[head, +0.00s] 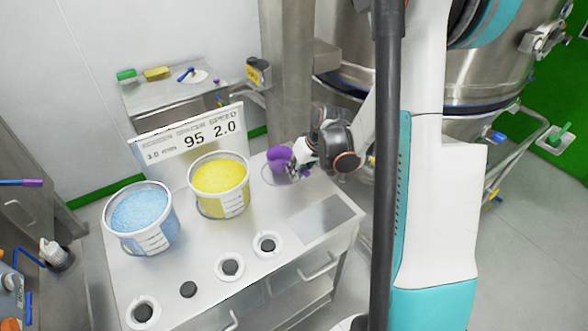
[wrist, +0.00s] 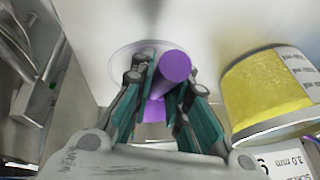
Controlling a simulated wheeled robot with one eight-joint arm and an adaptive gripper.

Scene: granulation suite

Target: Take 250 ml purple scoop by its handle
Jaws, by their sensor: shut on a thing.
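The purple scoop (head: 279,158) is at the back right of the white cart top in the head view, beside the yellow-filled bucket. In the wrist view the round end of its purple handle (wrist: 174,66) rises between my fingers, and part of its purple body (wrist: 154,110) shows below. My gripper (head: 300,172) reaches the scoop from the right. In the wrist view my gripper (wrist: 160,90) is shut on the handle, with a teal-lined finger on each side. The arm hides part of the scoop in the head view, so I cannot tell whether it touches the cart.
The yellow-filled bucket (head: 221,184) stands close left of the scoop; a blue-filled bucket (head: 141,216) stands farther left. Several round holders line the cart's front (head: 260,262). A steel vessel (head: 490,65) stands behind right.

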